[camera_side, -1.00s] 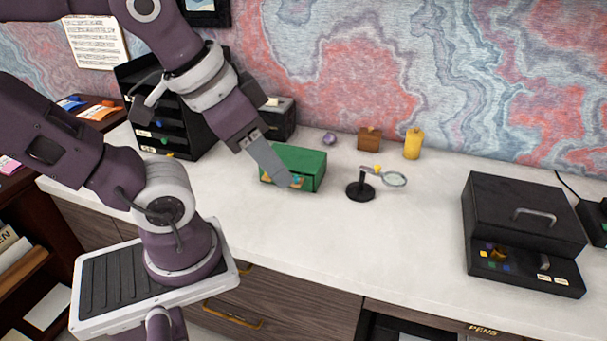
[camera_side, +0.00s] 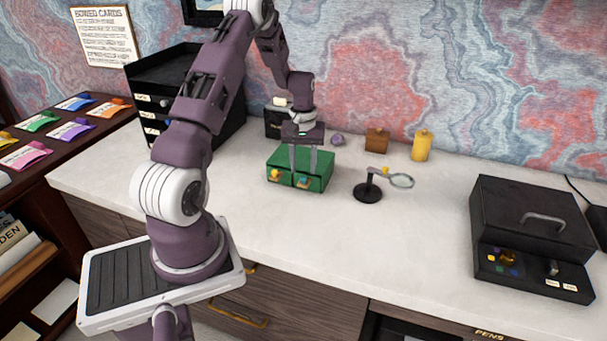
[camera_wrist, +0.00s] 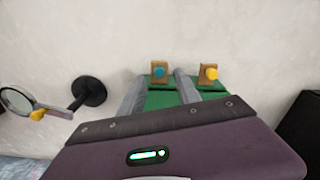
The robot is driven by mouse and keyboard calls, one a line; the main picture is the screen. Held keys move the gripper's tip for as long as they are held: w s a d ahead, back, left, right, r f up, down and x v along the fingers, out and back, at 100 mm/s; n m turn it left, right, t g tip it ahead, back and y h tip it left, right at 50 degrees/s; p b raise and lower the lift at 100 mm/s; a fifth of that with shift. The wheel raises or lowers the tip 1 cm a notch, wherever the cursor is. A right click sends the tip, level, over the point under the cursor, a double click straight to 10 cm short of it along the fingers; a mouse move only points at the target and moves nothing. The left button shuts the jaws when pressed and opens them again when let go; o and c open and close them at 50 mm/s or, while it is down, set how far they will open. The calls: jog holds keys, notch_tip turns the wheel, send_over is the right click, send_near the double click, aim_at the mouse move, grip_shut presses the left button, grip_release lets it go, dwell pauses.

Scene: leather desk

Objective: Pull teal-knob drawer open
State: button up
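A small green two-drawer box (camera_side: 322,166) stands on the white desktop. Its left drawer front has a yellow knob (camera_side: 275,174) and its right one a teal knob (camera_side: 303,182). In the wrist view the teal knob (camera_wrist: 159,72) is on the left and the yellow knob (camera_wrist: 210,73) on the right. Both drawers look closed. My gripper (camera_side: 302,174) points down over the right half of the box, its fingers apart and empty. In the wrist view, the teal knob appears between the fingertips of my gripper (camera_wrist: 162,80); I cannot tell whether they touch anything.
A magnifying glass on a black stand (camera_side: 369,190) is right of the box. A yellow bottle (camera_side: 421,146), a brown block (camera_side: 377,141) and a purple item (camera_side: 338,139) stand behind. A black case (camera_side: 530,230) is far right. The desktop in front is clear.

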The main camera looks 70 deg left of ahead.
aim_at(304, 177)
notch_tip(304, 177, down, 3)
jog(key=shift+f, duration=0.15)
grip_shut()
dwell(1.4)
